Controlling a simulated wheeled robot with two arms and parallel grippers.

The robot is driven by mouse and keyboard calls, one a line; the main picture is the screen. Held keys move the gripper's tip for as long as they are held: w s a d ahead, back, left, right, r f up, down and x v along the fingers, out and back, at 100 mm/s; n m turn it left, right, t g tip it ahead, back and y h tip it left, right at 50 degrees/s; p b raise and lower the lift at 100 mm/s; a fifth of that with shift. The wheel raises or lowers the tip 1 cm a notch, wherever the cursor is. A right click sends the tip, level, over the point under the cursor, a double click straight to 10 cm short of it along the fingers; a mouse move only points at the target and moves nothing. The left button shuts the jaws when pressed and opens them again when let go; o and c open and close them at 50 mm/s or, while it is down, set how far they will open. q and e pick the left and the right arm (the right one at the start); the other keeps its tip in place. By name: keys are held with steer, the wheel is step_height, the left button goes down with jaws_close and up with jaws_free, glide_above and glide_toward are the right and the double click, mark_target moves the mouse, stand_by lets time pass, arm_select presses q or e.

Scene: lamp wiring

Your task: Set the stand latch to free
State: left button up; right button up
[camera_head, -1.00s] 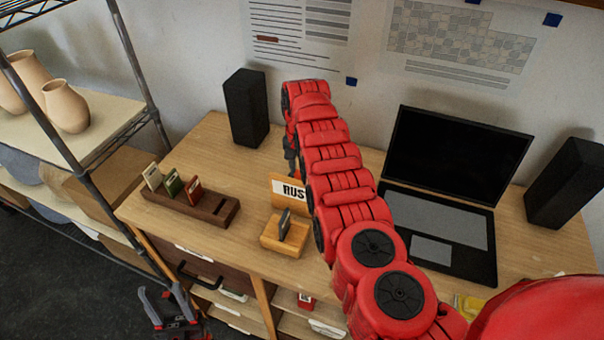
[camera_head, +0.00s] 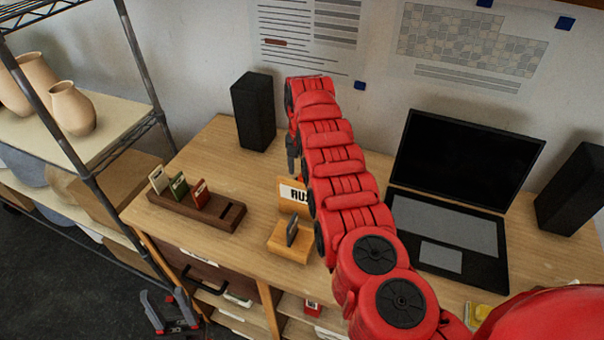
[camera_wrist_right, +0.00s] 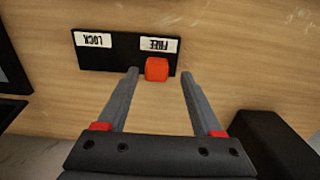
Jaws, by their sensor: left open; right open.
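The latch is a black plate (camera_wrist_right: 110,50) with white LOCK (camera_wrist_right: 93,39) and FREE (camera_wrist_right: 159,45) labels, upside down in the right wrist view. Its red-orange knob (camera_wrist_right: 157,69) sits at the FREE end. My right gripper (camera_wrist_right: 160,75) is open, its fingertips on either side of the knob with gaps showing. In the head view the right gripper (camera_head: 292,155) is mostly behind my red arm, and the latch cannot be made out. My left gripper (camera_head: 171,312) is open and empty, low at the left, in front of the desk.
A wooden card rack (camera_head: 196,211) stands at the desk's left. A small wooden stand (camera_head: 289,248) holds a dark piece, with a partly hidden sign (camera_head: 292,192) behind it. A speaker (camera_head: 253,112) and a laptop (camera_head: 460,170) are nearby. A metal shelf (camera_head: 84,165) is at the left.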

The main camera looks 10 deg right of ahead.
step_height(320, 180, up, 7)
steer(key=shift+f+b, duration=0.15)
steer(key=shift+b, duration=0.75)
step_height(320, 180, up, 9)
steer(key=p, duration=0.9)
glide_above(302, 175)
steer(key=shift+a, duration=0.1)
